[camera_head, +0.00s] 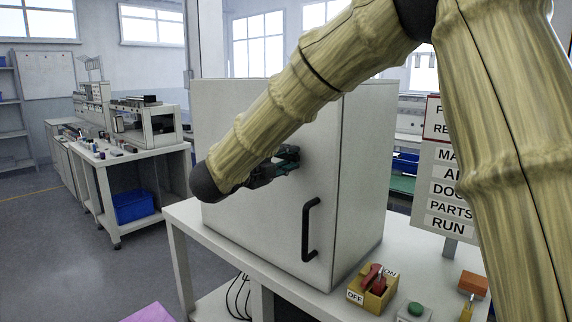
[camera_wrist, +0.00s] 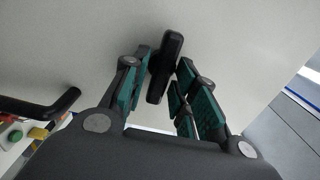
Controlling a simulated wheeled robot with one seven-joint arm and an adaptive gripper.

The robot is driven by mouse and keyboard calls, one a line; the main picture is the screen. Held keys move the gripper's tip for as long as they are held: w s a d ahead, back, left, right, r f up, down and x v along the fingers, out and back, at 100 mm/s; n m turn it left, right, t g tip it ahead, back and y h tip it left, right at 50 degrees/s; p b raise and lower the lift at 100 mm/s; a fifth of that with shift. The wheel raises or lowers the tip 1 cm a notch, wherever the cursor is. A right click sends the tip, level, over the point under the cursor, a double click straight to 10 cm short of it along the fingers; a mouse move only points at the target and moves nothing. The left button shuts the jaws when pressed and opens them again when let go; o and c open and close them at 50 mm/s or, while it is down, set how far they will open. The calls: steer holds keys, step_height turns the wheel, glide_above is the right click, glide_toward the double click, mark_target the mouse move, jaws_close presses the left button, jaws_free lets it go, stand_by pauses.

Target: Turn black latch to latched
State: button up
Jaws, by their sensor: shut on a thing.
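The black latch (camera_wrist: 165,68) is a short dark bar on the pale door of the white cabinet (camera_head: 235,120). In the wrist view it lies almost upright in the picture, its top leaning slightly right. My gripper (camera_wrist: 165,74) has its teal-padded fingers on both sides of the latch and is shut on it. In the head view my gripper (camera_head: 284,160) is at the upper part of the door, and the latch is hidden behind the fingers and arm.
A black door handle (camera_head: 310,230) stands out below and right of my gripper; it also shows in the wrist view (camera_wrist: 40,105). A red switch (camera_head: 373,277) on a yellow box and a green button (camera_head: 416,309) sit on the white table (camera_head: 400,262). A sign (camera_head: 440,190) stands at right.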

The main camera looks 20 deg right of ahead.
stand_by(0.4)
steer(key=o, duration=0.8)
steer(key=v, duration=1.2)
steer(key=shift+f, duration=0.1)
